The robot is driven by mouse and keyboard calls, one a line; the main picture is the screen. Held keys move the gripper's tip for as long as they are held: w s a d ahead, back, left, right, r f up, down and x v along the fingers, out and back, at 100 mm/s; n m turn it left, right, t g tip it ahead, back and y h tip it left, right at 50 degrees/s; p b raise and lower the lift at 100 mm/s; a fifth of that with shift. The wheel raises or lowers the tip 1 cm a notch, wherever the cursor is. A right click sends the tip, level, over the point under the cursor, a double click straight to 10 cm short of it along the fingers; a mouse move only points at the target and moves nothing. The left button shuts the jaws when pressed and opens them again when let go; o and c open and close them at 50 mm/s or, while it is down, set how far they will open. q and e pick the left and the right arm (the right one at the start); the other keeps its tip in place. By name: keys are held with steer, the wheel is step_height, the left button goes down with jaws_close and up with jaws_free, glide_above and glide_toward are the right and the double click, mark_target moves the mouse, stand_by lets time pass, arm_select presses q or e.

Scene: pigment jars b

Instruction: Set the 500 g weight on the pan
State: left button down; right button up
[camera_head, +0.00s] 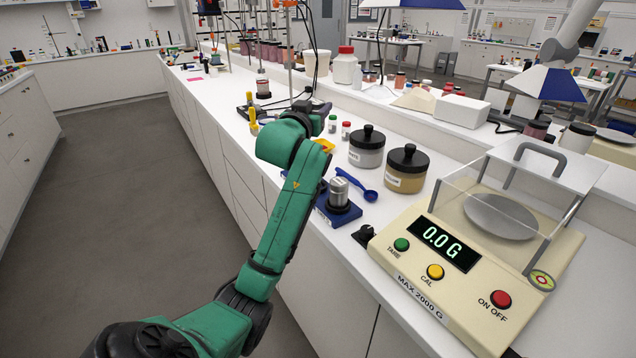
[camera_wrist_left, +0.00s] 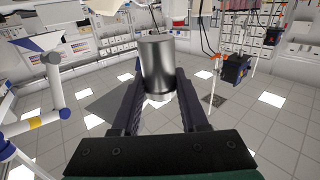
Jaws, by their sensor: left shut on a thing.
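My left gripper (camera_head: 316,108) is at the end of the green arm, above the bench and left of the scale; its fingers are hard to make out in the head view. In the left wrist view my left gripper (camera_wrist_left: 158,112) is shut on a plain silver cylinder, the 500 g weight (camera_wrist_left: 158,62), with no readable marking. The beige scale (camera_head: 400,285) reads 0.0 G. Its round grey pan (camera_head: 500,217) is bare. A clear cover with a grey handle (camera_head: 541,150) is at the pan; I cannot tell how far it is open. My right gripper is out of view.
A blue block (camera_head: 345,215) carries another silver cylinder (camera_head: 339,190) on a dark piece, left of the scale. A blue spoon (camera_head: 358,184), a grey jar (camera_head: 367,150) and a tan jar (camera_head: 406,170) with black lids stand nearby. A black knob (camera_head: 365,235) is near the scale's left corner.

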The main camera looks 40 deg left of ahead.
arm_select(q)
step_height(320, 180, down, 18)
steer(key=shift+s+r, duration=0.1)
steer(key=shift+r, duration=0.15)
steer(key=shift+d, duration=0.1)
steer(key=shift+c, duration=2.2)
jaws_free()
steer(key=shift+f, duration=0.15)
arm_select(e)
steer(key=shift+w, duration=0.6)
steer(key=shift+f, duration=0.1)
